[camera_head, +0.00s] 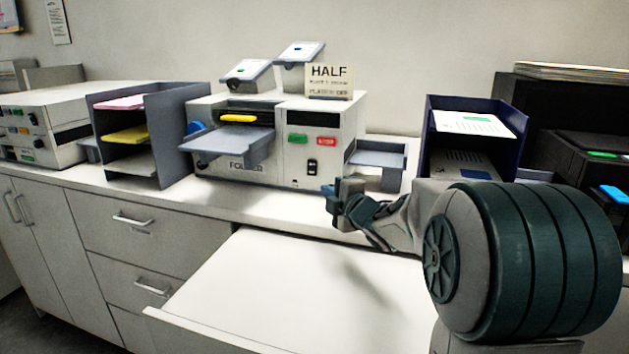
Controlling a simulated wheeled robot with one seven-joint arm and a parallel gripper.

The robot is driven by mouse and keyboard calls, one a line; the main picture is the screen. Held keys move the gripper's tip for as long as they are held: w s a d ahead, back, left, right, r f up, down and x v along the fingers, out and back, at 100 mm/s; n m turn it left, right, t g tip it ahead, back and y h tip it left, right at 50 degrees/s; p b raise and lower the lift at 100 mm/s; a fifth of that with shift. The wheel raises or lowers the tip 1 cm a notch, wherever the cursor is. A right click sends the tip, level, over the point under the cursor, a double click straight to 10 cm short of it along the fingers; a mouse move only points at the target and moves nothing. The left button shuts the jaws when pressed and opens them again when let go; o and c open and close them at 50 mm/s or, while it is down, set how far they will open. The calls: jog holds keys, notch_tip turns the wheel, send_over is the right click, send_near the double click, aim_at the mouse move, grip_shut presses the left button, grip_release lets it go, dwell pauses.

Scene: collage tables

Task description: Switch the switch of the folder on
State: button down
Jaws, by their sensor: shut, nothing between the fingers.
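The folder (214,171) is a pale box machine on the counter, left of centre, with "FOLDER" lettered low on its front, partly covered by its grey tray. Its switch (312,167) is a small black rocker low on the right of the front panel, below a green button (298,139) and a red button (327,141). I cannot tell which way the rocker is set. My gripper (332,196) is shut and empty, just right of and below the switch in the picture. I cannot tell whether it touches the folder.
A "HALF" sign (329,80) stands on the folder. A grey side tray (381,162) sticks out on its right, above my gripper. A paper rack (170,120) stands to the left and a blue rack (432,150) to the right. A bare white surface (270,290) extends in front of the counter.

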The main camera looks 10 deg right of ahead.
jog(key=p, duration=0.1)
send_near(308, 174)
jog(key=w+a, duration=0.1)
jog(key=a, duration=0.1)
jog(key=w+a, duration=0.1)
jog(key=shift+w+a, duration=0.15)
jog(key=shift+a, duration=0.2)
jog(key=w, duration=0.1)
jog(key=w+d+p, duration=0.1)
jog(key=shift+w+d+f, duration=0.15)
jog(key=shift+w+d, duration=0.15)
jog(key=shift+d, duration=0.05)
jog(key=shift+w+d+f, duration=0.1)
jog(key=shift+w+d, duration=0.15)
jog(key=shift+w, duration=0.15)
